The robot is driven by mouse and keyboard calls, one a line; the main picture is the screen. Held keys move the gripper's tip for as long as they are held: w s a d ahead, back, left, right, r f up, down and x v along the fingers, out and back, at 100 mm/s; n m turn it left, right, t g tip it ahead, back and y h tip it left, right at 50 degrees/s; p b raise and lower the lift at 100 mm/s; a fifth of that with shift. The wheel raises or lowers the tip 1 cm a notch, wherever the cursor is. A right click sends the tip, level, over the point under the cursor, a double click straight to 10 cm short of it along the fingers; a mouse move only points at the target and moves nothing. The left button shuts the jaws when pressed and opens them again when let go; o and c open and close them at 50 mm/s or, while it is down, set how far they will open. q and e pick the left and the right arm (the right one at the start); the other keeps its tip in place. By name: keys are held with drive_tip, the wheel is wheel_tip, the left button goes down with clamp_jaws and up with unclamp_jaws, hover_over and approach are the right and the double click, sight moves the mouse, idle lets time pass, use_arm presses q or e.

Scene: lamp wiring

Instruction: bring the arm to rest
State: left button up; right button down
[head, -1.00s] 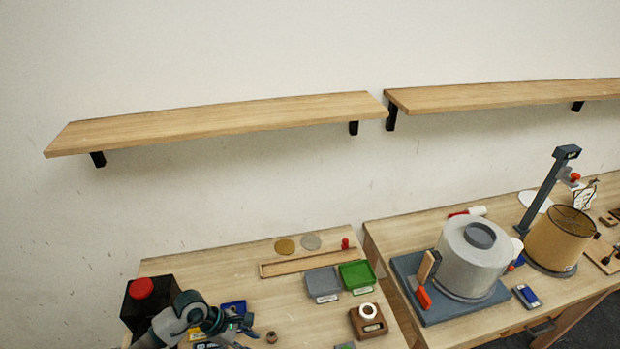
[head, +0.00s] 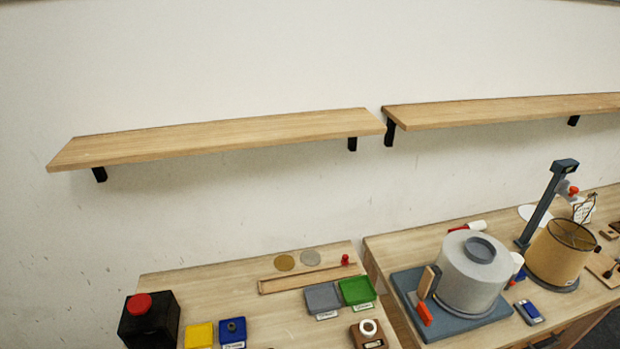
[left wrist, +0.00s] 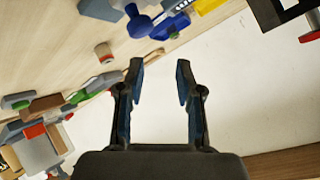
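My left gripper (left wrist: 160,85) shows in the left wrist view with its two dark, blue-lined fingers apart and nothing between them. The wall and the edge of the bench (left wrist: 60,50) are behind it. My left gripper is not in the head view now. My right gripper is in neither current view.
A black box with a red button (head: 149,318), a yellow tray (head: 198,336), a blue tray (head: 232,331), a grey tray (head: 323,299) and a green tray (head: 356,291) stand on the left bench. A grey drum (head: 474,272) and a lampshade (head: 561,253) stand on the right bench. Two shelves (head: 220,138) hang above.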

use_arm(q)
drive_tip(key=s+d+f+n+g+h, duration=0.15)
drive_tip(key=s+f+g, duration=0.25)
drive_tip(key=s, duration=0.4)
drive_tip(key=s+f+n+g, duration=0.3)
drive_tip(key=s+f+g, duration=0.1)
drive_tip(key=s, duration=0.3)
wheel_tip(320, 180, down, 27)
drive_tip(key=s, duration=0.2)
drive_tip(key=s+a+f+m+g, duration=0.1)
drive_tip(key=s+a+f, duration=0.2)
drive_tip(key=s+f, duration=1.2)
drive_tip(key=shift+s+g, duration=0.4)
drive_tip(key=shift+s, duration=0.7)
